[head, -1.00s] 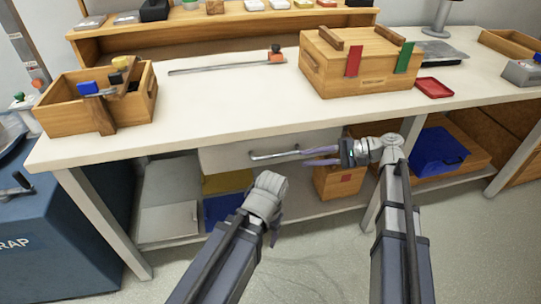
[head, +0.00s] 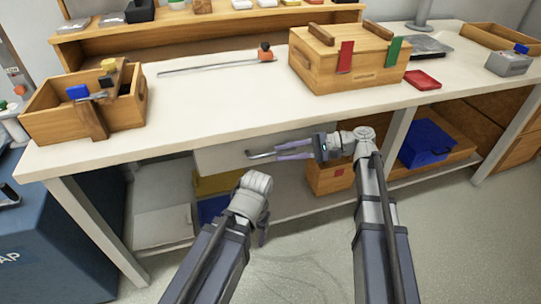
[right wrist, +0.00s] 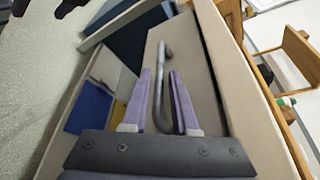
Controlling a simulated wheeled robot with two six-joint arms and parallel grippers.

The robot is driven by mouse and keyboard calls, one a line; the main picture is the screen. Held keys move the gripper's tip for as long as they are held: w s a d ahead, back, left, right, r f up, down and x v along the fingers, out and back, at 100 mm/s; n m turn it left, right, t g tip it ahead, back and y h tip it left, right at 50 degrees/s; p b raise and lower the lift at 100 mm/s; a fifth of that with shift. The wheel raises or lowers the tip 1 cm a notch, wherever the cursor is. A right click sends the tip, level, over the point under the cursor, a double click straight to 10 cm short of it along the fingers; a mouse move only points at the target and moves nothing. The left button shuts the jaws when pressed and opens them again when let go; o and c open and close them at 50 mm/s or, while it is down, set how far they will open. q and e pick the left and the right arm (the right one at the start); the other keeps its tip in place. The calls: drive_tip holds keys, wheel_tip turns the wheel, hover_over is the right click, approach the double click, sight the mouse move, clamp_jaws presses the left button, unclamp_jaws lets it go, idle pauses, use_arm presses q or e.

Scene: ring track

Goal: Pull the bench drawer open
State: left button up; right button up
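The bench drawer (head: 218,160) is a pale front under the worktop, with a grey bar handle (head: 259,155). It looks closed. My right gripper (head: 280,153) is at the handle, coming from the right in the head view. In the right wrist view its two purple fingers (right wrist: 161,100) stand apart with the handle (right wrist: 164,62) running between them. A gap shows beside the bar, so the fingers are not clamped on it. My left gripper (head: 263,232) hangs in front of the bench, away from the drawer; its fingers are mostly hidden.
The white bench (head: 210,110) carries a wooden toolbox (head: 130,118) at left and a lidded wooden box (head: 345,70) at right. The lower shelf holds a blue bin (head: 425,145) and a wooden crate (head: 325,178). Open floor lies in front.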

sight(278, 153)
drive_tip(key=shift+b+x, duration=0.3)
drive_tip(key=shift+x, duration=1.8)
clamp_jaws()
